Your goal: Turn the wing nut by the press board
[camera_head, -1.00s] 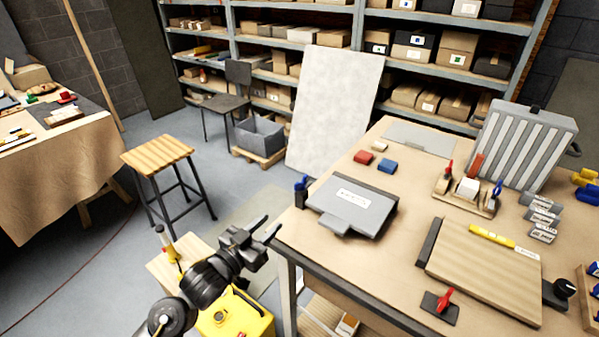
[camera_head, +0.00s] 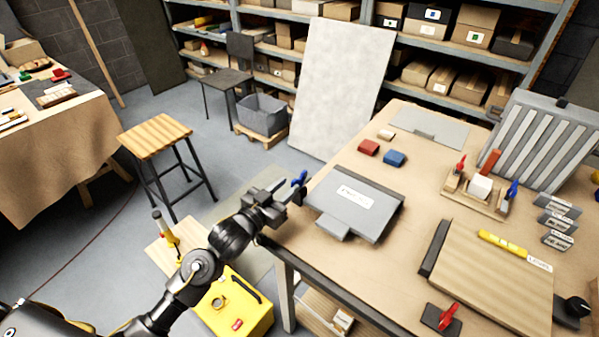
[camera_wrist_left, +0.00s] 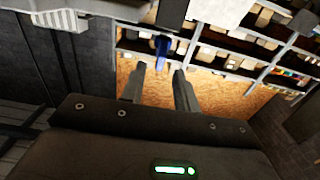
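A blue wing nut (camera_head: 300,179) stands at the left edge of the workbench, beside a grey flat board with a white label (camera_head: 377,218). A red wing-shaped handle (camera_head: 448,316) sits on a dark base near a wooden board (camera_head: 490,275); I cannot tell which board is the press board. My left gripper (camera_head: 287,192) is at the bench's left edge, close to the blue wing nut. In the left wrist view its two fingers (camera_wrist_left: 160,80) are apart and empty, with the blue wing nut (camera_wrist_left: 162,46) ahead between their tips. Contact is not visible. My right gripper is out of view.
The workbench (camera_head: 330,268) also carries red and blue blocks (camera_head: 381,153), a small tool rack (camera_head: 475,195) and a ribbed grey panel (camera_head: 545,140). A yellow container (camera_head: 236,303) and a wooden stool (camera_head: 156,137) stand on the floor to the left.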

